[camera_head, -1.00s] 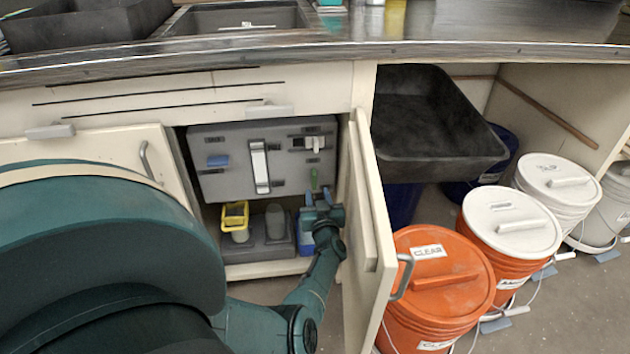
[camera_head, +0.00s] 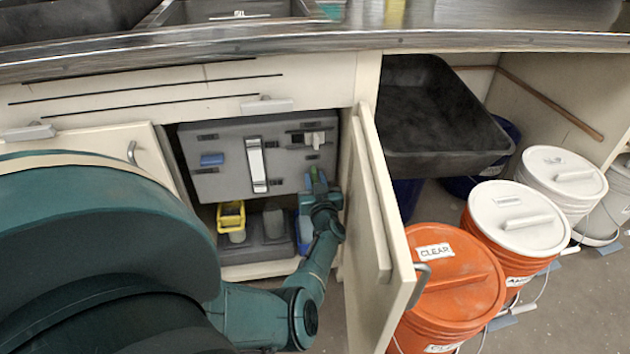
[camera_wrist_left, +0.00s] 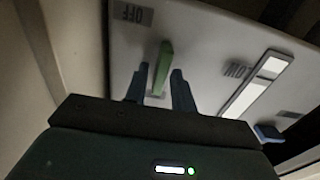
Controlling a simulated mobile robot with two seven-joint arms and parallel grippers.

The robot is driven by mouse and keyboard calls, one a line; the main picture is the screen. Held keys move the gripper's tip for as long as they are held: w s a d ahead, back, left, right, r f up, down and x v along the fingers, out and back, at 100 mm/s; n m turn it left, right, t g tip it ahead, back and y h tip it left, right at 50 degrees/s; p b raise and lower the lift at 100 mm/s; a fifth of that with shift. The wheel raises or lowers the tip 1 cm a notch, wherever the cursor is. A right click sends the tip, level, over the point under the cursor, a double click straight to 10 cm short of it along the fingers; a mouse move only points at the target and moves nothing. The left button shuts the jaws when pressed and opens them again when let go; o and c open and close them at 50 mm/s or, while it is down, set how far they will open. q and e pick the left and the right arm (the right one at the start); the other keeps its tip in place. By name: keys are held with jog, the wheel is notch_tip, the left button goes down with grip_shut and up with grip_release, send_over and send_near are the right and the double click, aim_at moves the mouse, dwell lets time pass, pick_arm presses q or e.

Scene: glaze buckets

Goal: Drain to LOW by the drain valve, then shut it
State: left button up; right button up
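The grey tank panel (camera_head: 216,181) stands inside the open cabinet. It carries an upright white gauge strip (camera_head: 257,166), whose level I cannot read. The green valve lever (camera_head: 314,172) is at its lower right. My left gripper (camera_head: 317,183) is at the lever. In the left wrist view the lever (camera_wrist_left: 162,66) stands between the two blue fingers (camera_wrist_left: 158,88), with a gap visible on each side. The gripper is open. A LOW label (camera_wrist_left: 237,70) sits beside the gauge strip (camera_wrist_left: 256,82), and an OFF label (camera_wrist_left: 132,12) is near the lever. My right gripper is not in view.
The open cabinet door (camera_head: 380,235) stands close to the right of my left arm. A yellow caddy (camera_head: 231,214) and a grey cup (camera_head: 273,224) sit below the panel. Orange buckets (camera_head: 455,285) and a black basin (camera_head: 440,115) are to the right.

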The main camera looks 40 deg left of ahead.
pick_arm(q)
grip_shut()
